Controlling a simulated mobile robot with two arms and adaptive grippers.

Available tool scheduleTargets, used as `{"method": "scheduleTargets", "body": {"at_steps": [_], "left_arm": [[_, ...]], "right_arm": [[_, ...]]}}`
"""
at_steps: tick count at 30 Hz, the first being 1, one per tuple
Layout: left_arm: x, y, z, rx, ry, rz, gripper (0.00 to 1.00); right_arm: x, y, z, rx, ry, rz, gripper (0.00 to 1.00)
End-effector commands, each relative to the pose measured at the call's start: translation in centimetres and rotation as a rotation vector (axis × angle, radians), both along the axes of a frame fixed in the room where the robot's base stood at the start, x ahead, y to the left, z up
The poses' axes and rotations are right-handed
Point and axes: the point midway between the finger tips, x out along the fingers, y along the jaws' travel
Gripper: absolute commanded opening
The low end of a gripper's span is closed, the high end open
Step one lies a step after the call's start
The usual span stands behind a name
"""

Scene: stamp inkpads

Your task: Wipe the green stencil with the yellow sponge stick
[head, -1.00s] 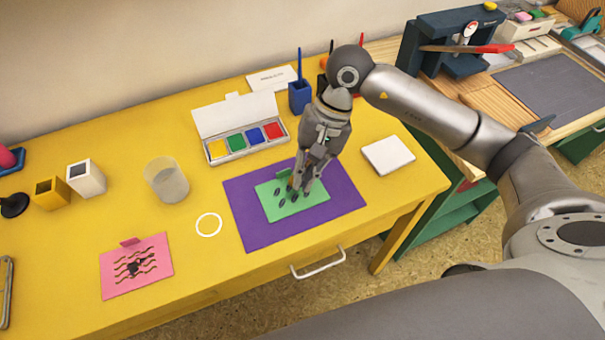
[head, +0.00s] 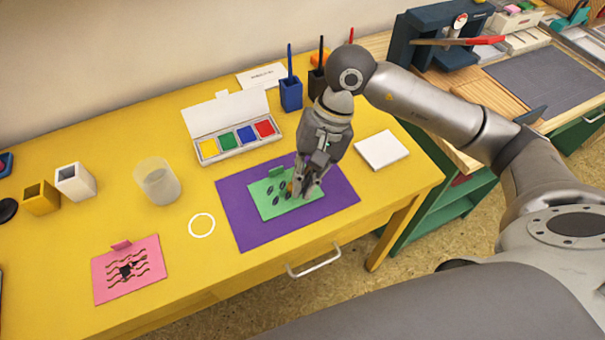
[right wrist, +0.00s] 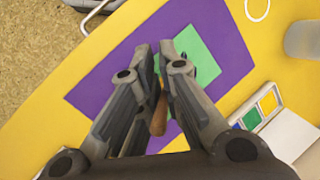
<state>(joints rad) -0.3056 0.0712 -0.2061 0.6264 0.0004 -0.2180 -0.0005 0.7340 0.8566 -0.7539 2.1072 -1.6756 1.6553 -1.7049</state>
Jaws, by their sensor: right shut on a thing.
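The green stencil (head: 258,190) with dark leaf-shaped holes lies on the purple mat (head: 236,222); its right part is hidden by my gripper. My right gripper (head: 302,188) points down over the stencil's right half. In the right wrist view my right gripper (right wrist: 165,52) is shut on a thin stick with a brown-orange handle (right wrist: 159,116), taken to be the sponge stick. The stick's sponge end is hidden by the fingers, so I cannot tell whether it touches the stencil. The green stencil (right wrist: 199,56) shows beside the fingertips. My left gripper is out of view.
A paint box (head: 240,148) with four colours stands behind the mat. A clear cup (head: 157,182) and white ring (head: 201,225) are to its left, a white pad (head: 381,150) to its right. A pink card (head: 130,270) lies front left. Brush holders (head: 291,95) stand behind.

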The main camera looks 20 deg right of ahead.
Motion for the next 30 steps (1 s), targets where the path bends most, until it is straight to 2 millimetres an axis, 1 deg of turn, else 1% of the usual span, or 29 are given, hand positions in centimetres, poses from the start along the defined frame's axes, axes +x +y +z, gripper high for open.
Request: {"method": "scheduleTargets", "body": {"at_steps": [11,30], "left_arm": [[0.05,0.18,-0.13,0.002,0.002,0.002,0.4],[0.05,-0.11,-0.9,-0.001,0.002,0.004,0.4]], "right_arm": [[0.02,0.0,-0.1,0.0,0.0,0.0,0.0],[0.02,0.0,-0.67,0.0,0.0,0.0,0.0]]}}
